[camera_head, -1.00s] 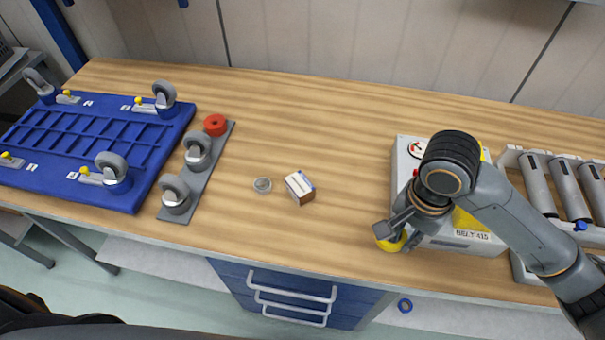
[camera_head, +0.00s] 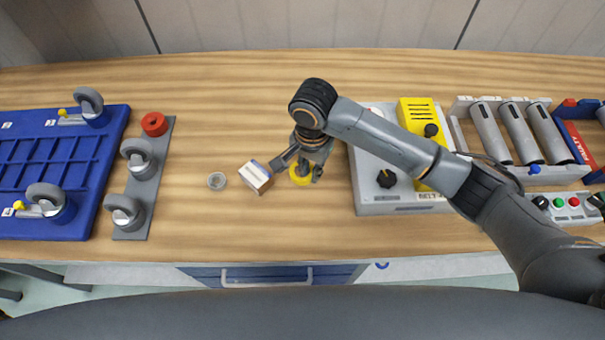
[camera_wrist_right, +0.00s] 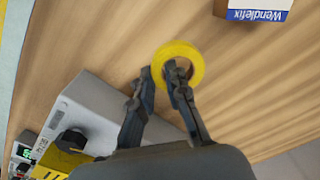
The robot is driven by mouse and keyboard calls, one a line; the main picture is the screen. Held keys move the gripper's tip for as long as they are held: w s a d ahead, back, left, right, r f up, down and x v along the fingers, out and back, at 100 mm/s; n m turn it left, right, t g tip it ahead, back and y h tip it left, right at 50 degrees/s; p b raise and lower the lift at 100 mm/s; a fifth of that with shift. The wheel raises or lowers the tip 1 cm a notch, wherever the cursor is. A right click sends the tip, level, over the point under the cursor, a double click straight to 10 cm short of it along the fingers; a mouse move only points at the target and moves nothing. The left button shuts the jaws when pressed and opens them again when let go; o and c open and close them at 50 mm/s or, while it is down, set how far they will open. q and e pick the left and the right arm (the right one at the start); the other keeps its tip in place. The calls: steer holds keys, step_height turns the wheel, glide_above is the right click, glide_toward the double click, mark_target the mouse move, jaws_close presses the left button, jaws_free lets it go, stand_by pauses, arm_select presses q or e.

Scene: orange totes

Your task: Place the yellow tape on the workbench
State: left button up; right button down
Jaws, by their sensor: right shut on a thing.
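The yellow tape (camera_head: 301,181) is a small ring held in my right gripper (camera_head: 304,169). In the right wrist view the tape (camera_wrist_right: 190,50) hangs at the fingertips, with one finger (camera_wrist_right: 160,72) outside the ring and the other at its hole. The workbench (camera_head: 250,112) has a wooden top. The tape is over its bare middle, just right of a small white and brown box. I cannot tell whether the tape touches the wood. My left gripper is not in view.
A grey control box (camera_head: 365,185) stands to the right. A caster strip (camera_head: 151,190) and blue frame (camera_head: 70,150) are at left. Bare wood lies behind and in front.

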mark_target(304, 179)
steer(key=shift+w+a+f, duration=0.25)
steer(key=shift+a+f, duration=0.1)
steer(key=shift+f, duration=0.15)
steer(key=shift+w+a+f, duration=0.25)
steer(key=shift+a+f, duration=0.05)
steer(key=shift+f, duration=0.15)
step_height(304, 179, down, 3)
steer(key=shift+w+f, duration=0.1)
arm_select(q)
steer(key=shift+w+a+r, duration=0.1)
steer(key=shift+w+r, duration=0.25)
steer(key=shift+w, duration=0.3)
steer(key=shift+p, duration=0.3)
arm_select(e)
steer(key=shift+f, duration=0.25)
steer(key=c, duration=1.3)
jaws_free()
steer(key=shift+c, duration=0.2)
steer(key=shift+r, duration=0.1)
arm_select(q)
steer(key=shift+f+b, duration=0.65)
steer(key=shift+b, duration=0.05)
arm_select(e)
step_height(304, 179, up, 12)
steer(key=shift+a, duration=0.1)
